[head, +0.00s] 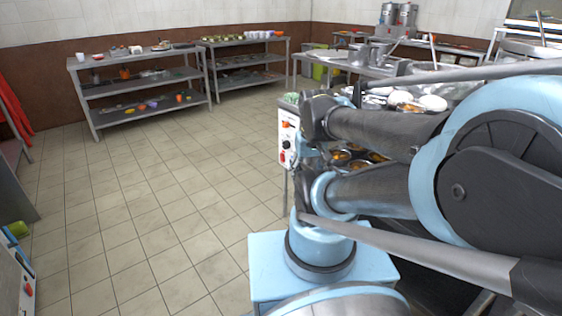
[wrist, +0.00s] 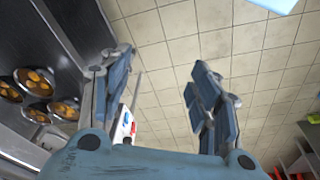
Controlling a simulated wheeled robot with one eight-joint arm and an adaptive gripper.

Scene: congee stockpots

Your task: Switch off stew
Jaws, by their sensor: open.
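A white control panel (head: 287,148) with an orange-red switch at its top and dark and red knobs below faces left at the end of the counter, just left of my arm. It also shows in the wrist view (wrist: 124,126), partly hidden behind the left finger, with red and blue marks. Pans of orange stew (head: 341,156) sit behind my arm, and several appear at the left of the wrist view (wrist: 38,82). My gripper (wrist: 160,62) is open and empty, its fingers spread over floor tiles. In the head view it is beside the panel, partly merged with the arm. Labels are too small to read.
Shelves with dishes (head: 140,85) stand along the back wall. Steel pots (head: 370,53) stand on a table behind. Another panel with a red knob (head: 27,289) is at the lower left. The tiled floor (head: 150,200) left of my arm is clear.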

